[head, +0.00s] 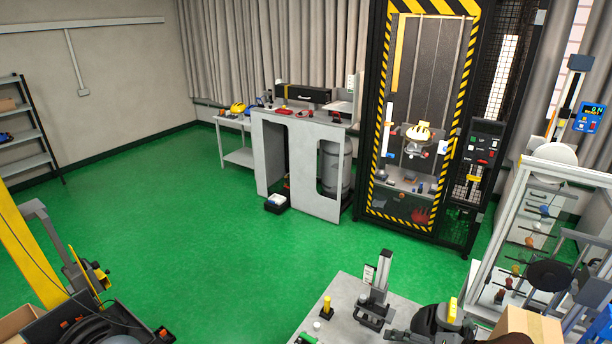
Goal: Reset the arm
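The drop tower (378,120) stands at the back right, a tall black frame edged in yellow and black stripes. Inside it, a yellow and white helmet-like piece (418,132) sits on a carriage between vertical rails, well above the tower's floor. A control panel (483,150) with small coloured buttons is on the tower's right side. No part that I can surely name as the arm stands out. Neither of my grippers can be made out in the head view.
A grey workstation (318,128) stands left of the tower. A glass-sided cabinet (520,225) is at right. Green floor (220,240) is clear in the middle.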

